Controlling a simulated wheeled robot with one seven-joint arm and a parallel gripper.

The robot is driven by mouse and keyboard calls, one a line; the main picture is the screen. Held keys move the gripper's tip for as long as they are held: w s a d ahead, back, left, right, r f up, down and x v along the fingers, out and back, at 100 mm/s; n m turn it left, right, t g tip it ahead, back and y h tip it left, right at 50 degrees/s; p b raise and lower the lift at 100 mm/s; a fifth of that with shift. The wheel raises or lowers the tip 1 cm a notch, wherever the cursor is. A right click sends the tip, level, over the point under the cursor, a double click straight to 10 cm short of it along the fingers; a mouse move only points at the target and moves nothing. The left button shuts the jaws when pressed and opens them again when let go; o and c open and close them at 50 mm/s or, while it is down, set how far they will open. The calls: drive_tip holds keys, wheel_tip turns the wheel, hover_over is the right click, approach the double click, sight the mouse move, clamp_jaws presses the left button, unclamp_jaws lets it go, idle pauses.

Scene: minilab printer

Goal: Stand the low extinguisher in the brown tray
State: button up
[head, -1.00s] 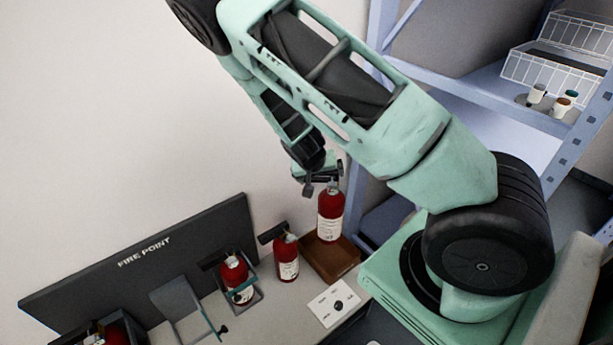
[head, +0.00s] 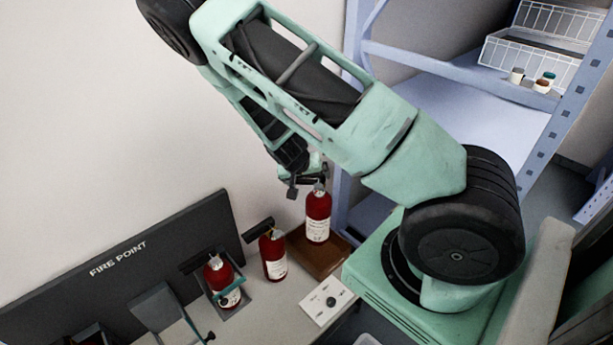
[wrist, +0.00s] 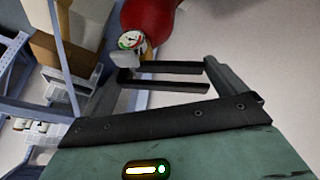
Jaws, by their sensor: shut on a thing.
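A red extinguisher (head: 318,218) with a white label is upright at the brown tray (head: 322,268). Its base lies within the tray's outline, but I cannot tell whether it touches the floor of the tray. My gripper (head: 307,184) is shut on its top, and the arm reaches over from above. In the wrist view, the dark fingers of my gripper (wrist: 125,72) are at the grey head of the extinguisher (wrist: 150,14), beside its round gauge. The lower body is out of that view.
A second red extinguisher (head: 273,257) stands just left of the tray. A third extinguisher (head: 222,285) is in a grey holder by the dark FIRE POINT board (head: 110,265). A white panel (head: 327,301) lies in front. A blue shelf (head: 450,85) rises behind.

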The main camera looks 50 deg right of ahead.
sight(307, 201)
drive_tip(key=shift+f+b, duration=3.15)
drive_tip(key=shift+f, duration=1.1)
drive_tip(key=shift+f+b, duration=0.3)
drive_tip(key=shift+f, duration=0.1)
drive_tip(key=o, duration=1.6)
drive_tip(key=shift+o, duration=0.2)
drive_tip(key=shift+f, duration=0.1)
drive_tip(key=p+v, duration=0.3)
drive_tip(key=v, duration=1.4)
drive_tip(key=shift+a, duration=0.15)
drive_tip(key=shift+s, duration=0.1)
